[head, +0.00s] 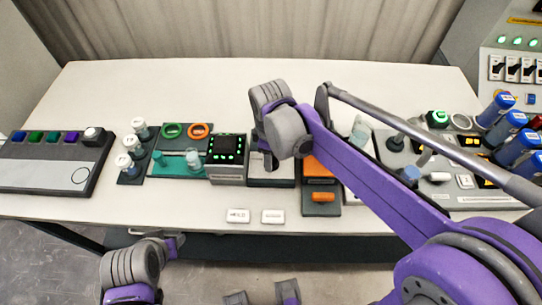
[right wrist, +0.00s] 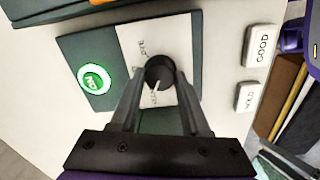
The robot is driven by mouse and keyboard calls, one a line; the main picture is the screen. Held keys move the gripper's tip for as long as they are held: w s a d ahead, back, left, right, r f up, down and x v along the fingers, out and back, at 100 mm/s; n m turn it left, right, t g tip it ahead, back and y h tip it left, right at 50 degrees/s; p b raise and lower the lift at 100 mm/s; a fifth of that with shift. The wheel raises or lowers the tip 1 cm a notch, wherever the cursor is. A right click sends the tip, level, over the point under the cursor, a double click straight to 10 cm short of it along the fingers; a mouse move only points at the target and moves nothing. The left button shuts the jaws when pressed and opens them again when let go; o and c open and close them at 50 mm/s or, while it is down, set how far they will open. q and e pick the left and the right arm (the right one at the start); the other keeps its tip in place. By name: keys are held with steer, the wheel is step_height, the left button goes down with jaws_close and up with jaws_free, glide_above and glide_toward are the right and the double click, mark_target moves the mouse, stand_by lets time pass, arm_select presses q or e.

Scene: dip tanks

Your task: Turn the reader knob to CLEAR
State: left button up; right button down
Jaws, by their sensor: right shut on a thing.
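The reader is a dark box with a white face plate (right wrist: 185,50) and a lit green ON button (right wrist: 94,78) in the right wrist view. Its black round knob (right wrist: 158,73) has a white pointer line, which points down and slightly left in that view. The label DYE shows above the knob; a lower label is partly hidden. My right gripper (right wrist: 160,90) is shut on the knob, one finger on each side. In the head view the reader (head: 270,182) is mostly hidden under my right wrist.
The GOOD (head: 273,216) and HOLD (head: 238,215) plates lie in front of the reader. A box with a green-lit display (head: 228,158) stands left of it, a stand with orange blocks (head: 320,197) right. Capped vials (head: 124,161) stand at left. The table's back is clear.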

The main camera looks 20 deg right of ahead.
steer(key=shift+c, duration=1.9)
jaws_free()
arm_select(q)
steer(key=shift+w+r+p, duration=0.15)
steer(key=shift+r+p, duration=0.3)
steer(key=shift+r, duration=0.1)
arm_select(e)
step_height(320, 180, up, 11)
steer(key=shift+s, duration=0.15)
steer(key=shift+f, duration=0.1)
